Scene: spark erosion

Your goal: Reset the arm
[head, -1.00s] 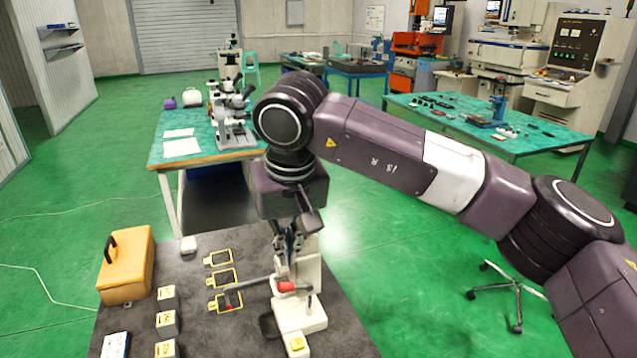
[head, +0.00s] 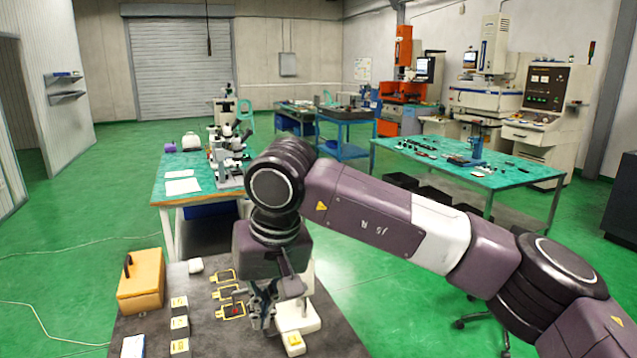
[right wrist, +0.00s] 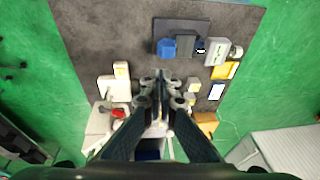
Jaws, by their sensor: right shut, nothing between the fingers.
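My right arm comes in from the right in the head view and bends down over the dark grey mat. My right gripper (head: 263,318) points down over the mat, shut and empty. It is just left of a white device (head: 296,318) with a yellow-topped front part, and partly hides it. In the right wrist view the two fingers (right wrist: 160,82) meet near the middle, with the white device (right wrist: 110,90) and a red part (right wrist: 118,113) to their left. My left gripper is not in view.
An orange case (head: 141,282) with a black handle, several small yellow-topped blocks (head: 180,325) and yellow outlines (head: 225,276) are on the mat left of the gripper. A green-topped bench (head: 175,200) with microscopes stands behind; another bench (head: 500,160) is at right. Green floor is open between.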

